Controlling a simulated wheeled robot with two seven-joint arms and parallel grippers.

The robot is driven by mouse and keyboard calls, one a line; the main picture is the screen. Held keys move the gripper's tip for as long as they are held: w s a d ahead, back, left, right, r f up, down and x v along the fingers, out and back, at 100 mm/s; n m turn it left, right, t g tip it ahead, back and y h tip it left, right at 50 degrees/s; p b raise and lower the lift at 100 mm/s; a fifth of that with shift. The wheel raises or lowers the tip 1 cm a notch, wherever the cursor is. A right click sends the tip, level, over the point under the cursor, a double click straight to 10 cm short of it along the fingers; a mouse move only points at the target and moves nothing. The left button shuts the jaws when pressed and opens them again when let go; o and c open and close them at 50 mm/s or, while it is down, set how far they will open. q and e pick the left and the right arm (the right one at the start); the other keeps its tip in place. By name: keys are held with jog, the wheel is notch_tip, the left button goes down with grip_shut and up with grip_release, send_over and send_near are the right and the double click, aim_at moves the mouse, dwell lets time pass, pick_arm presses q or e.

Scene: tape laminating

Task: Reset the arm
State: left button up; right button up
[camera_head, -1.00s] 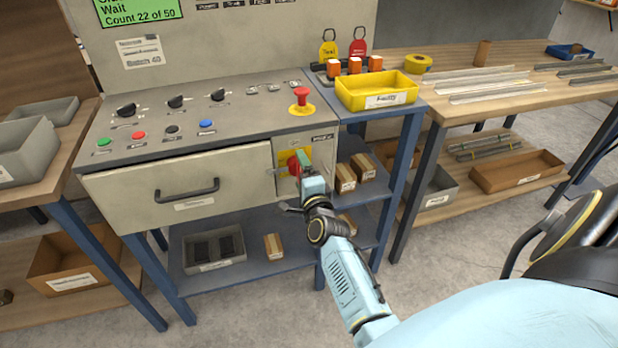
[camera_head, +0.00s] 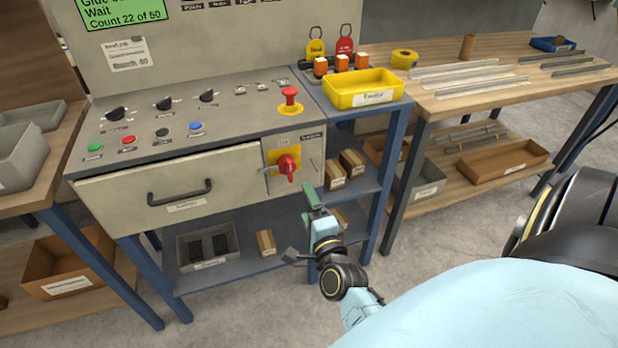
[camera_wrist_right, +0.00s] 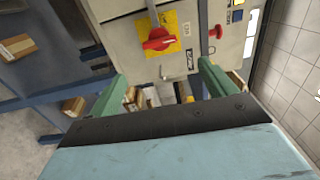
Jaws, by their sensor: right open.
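My right gripper (camera_head: 307,205) is in front of the machine's lower right side, below the red rotary switch (camera_head: 287,167) on its yellow plate. It is apart from the switch. In the right wrist view the two green fingers (camera_wrist_right: 160,90) are spread with nothing between them, and the red switch (camera_wrist_right: 158,39) shows beyond them. My right arm is partly bent in front of the blue shelf. My left gripper is not in either view.
The grey control panel (camera_head: 230,115) carries coloured buttons and a red emergency button (camera_head: 290,97). A yellow bin (camera_head: 362,90) sits on the blue stand beside it. A wooden bench (camera_head: 460,100) with metal strips is at right. Open floor (camera_head: 240,315) lies in front.

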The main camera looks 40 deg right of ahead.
dwell(0.3)
jog(key=s+a+f+n+g+y+p, duration=0.35)
jog(key=a+f+n+p, duration=0.2)
jog(key=f, duration=0.25)
jog(key=s+a+f+n+g+y+p, duration=0.3)
jog(key=s+a+f+n+p, duration=0.15)
jog(key=f+n, duration=0.3)
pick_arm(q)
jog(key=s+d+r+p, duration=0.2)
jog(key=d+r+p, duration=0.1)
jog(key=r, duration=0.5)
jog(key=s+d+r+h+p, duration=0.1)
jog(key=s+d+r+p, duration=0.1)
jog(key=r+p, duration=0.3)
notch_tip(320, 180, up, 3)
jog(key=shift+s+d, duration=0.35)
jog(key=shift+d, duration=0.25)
pick_arm(e)
jog(key=s+f+n+g, duration=0.3)
jog(key=s+n, duration=0.1)
jog(key=s, duration=0.6)
jog(key=s+d+f+n+g, duration=0.1)
jog(key=s+f+n+g, duration=0.2)
jog(key=s, duration=0.7)
jog(key=s+f+n+g, duration=0.3)
jog(key=s+n, duration=0.1)
jog(key=s, duration=0.6)
jog(key=shift+s+d+n, duration=0.15)
jog(key=shift+d+n, duration=0.2)
jog(key=shift+n, duration=0.05)
